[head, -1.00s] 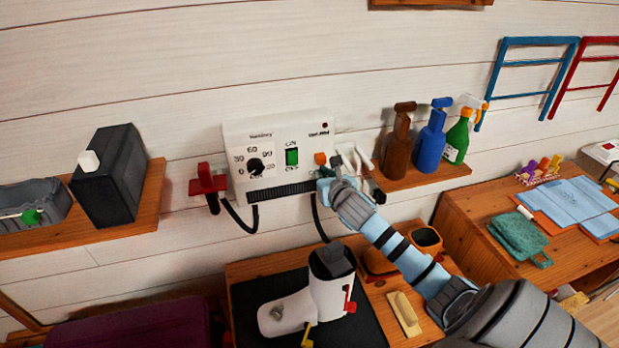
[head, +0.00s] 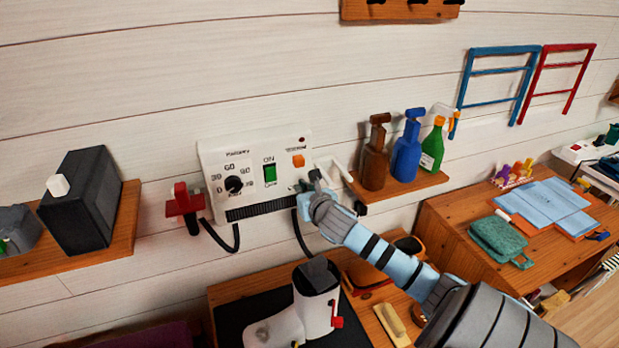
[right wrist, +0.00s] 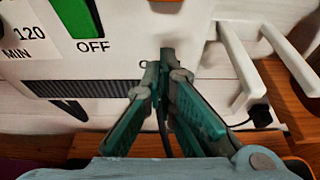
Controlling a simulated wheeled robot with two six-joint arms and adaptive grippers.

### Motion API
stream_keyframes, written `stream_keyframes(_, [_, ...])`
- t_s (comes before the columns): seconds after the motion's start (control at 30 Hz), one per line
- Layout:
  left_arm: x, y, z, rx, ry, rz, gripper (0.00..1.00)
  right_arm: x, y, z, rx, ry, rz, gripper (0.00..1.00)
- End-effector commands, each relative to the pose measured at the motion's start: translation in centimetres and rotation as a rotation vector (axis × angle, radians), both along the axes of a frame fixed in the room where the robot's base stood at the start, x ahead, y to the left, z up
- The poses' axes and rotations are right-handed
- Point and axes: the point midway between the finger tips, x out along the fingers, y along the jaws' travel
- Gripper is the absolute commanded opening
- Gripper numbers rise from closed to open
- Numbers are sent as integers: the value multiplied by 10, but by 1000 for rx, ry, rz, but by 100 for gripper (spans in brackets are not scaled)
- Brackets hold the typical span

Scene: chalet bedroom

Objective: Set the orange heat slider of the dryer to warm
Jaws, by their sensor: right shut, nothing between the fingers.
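The dryer's control panel (head: 213,158) is a white box on the wall, with a black dial (head: 234,184) and a green ON/OFF switch (head: 270,174). The orange heat slider (head: 298,160) sits to the right of the switch, near the top of its travel, below a small red light. Lettering beside it is too small to read. My right gripper (head: 314,178) is shut and empty just below the slider, at the panel's lower right. In the right wrist view its fingertips (right wrist: 167,62) meet in front of the panel; the slider is out of that view. My left gripper is not in view.
White pegs (right wrist: 240,60) stick out right of the panel, close to my gripper. A shelf (head: 425,182) with brown, blue and green spray bottles is farther right. A red holder (head: 184,200) is left of the panel. A white boot (head: 316,305) stands below on a black mat.

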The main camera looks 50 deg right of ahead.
Motion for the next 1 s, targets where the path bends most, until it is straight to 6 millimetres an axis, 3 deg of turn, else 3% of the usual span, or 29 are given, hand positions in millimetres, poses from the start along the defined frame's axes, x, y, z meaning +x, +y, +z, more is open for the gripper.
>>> stream_keyframes(0.2, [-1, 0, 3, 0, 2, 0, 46, -47, 23, 19, -5, 4, 6, 0])
stream_keyframes(0.4, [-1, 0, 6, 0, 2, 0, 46, -77, 36, 30, -3, 3, 4, 0])
stream_keyframes(1.0, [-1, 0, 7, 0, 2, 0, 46, -85, 40, 33, 0, 0, 2, 0])
